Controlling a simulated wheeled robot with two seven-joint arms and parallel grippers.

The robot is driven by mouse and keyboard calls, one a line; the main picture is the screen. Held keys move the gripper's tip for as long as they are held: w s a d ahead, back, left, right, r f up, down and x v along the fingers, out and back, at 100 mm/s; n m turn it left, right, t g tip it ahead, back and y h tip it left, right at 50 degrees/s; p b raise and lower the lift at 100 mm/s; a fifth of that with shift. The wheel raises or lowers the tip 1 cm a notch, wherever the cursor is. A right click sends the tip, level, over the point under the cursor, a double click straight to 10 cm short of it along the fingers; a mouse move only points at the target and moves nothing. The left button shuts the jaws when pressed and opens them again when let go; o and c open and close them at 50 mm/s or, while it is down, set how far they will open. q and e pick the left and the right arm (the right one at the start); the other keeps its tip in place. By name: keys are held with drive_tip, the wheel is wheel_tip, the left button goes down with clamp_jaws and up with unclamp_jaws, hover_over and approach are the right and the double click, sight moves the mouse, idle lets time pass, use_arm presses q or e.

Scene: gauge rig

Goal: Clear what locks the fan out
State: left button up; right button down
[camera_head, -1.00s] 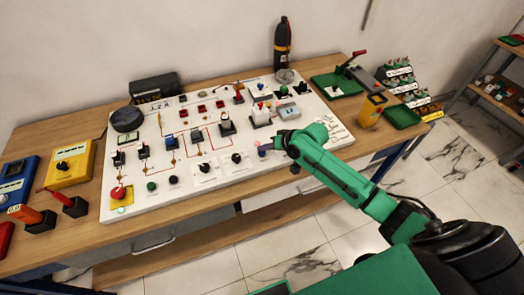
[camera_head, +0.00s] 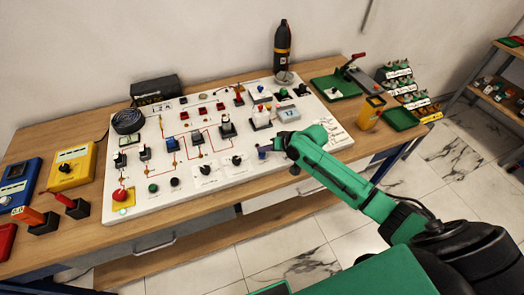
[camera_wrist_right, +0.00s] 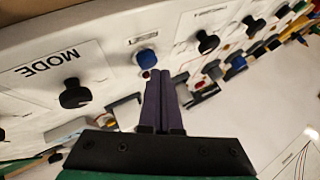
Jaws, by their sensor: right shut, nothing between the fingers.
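The white control panel (camera_head: 190,205) lies on the bench with switches, buttons and knobs. A round black grille (camera_head: 127,121), which looks like the fan, sits at its back left. My right gripper (camera_head: 266,153) is shut and empty over the panel's front right edge. In the right wrist view its closed fingers (camera_wrist_right: 166,100) are just beside a blue button (camera_wrist_right: 147,57); contact cannot be told. The MODE knob (camera_wrist_right: 73,93) is to the left there. A red mushroom button (camera_head: 119,194) on yellow is at the panel's front left. My left gripper is not in view.
A yellow meter (camera_head: 70,167) and a blue one (camera_head: 17,184) stand left of the panel. A black bottle (camera_head: 282,47) stands behind it. A yellow cup (camera_head: 371,112) and green trays (camera_head: 401,118) are to the right, beyond my right arm.

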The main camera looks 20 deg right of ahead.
sight(264, 155)
drive_tip(key=shift+r, duration=0.3)
drive_tip(key=shift+r, duration=0.1)
wheel_tip(264, 155, up, 3)
drive_tip(key=p, duration=0.3)
drive_tip(key=shift+r+p, duration=0.1)
drive_tip(key=shift+p, duration=0.2)
drive_tip(key=shift+r+p, duration=0.35)
drive_tip(key=shift+r, duration=0.5)
